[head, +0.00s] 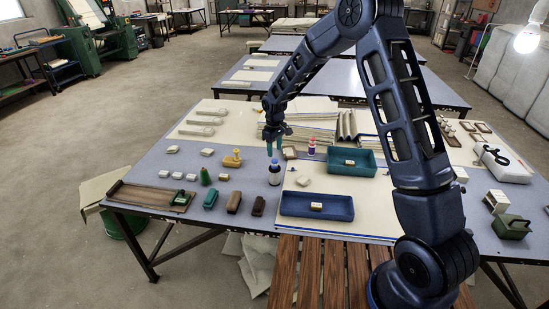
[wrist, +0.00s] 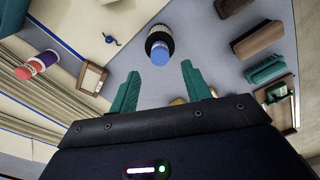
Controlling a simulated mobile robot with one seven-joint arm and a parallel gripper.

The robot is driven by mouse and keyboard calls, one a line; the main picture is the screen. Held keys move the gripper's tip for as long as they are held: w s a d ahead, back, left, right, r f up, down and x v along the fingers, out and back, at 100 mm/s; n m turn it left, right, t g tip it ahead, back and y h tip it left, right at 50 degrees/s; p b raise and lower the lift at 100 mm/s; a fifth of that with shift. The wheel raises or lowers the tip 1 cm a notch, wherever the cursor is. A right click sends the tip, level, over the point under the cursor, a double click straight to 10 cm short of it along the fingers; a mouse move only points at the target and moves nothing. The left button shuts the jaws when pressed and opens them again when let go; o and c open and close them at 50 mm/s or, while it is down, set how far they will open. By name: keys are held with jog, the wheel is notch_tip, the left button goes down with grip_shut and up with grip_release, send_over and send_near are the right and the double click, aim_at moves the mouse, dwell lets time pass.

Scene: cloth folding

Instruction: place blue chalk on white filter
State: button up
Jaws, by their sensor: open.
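A dark, round item with a pale band and a blue top (head: 274,175), likely the blue chalk, stands on the table at the left edge of the cream sheet. It also shows in the wrist view (wrist: 159,46), just beyond my fingertips. My gripper (head: 274,147) points down above it, with its teal fingers apart and nothing between them. The open fingers also show in the wrist view (wrist: 160,75). I cannot tell which thing is the white filter; small white pieces (head: 207,152) lie on the table to the left.
A red-topped item (head: 311,147) stands right of my gripper. A teal tray (head: 351,170) and a navy tray (head: 316,207) lie on the cream sheet. A yellow piece (head: 232,159), a green cone (head: 205,177) and several dark blocks stand left. A wooden tray (head: 150,197) lies front left.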

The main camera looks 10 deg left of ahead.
aim_at(276, 160)
jog(key=shift+r, duration=2.3)
jog(key=s+d+r+m+t, duration=0.1)
jog(key=s+d+r+m, duration=0.25)
jog(key=d+r, duration=0.85)
jog(key=s+d+r+m+t, duration=0.15)
jog(key=s+d+r, duration=0.25)
jog(key=d+r, duration=0.8)
jog(key=s+d+r+m+t, duration=0.1)
jog(key=s+d+m, duration=0.6)
jog(key=s+d, duration=1.3)
jog(key=shift+s+r+m+t, duration=0.3)
jog(key=shift+s+t, duration=0.25)
jog(key=shift+s, duration=0.75)
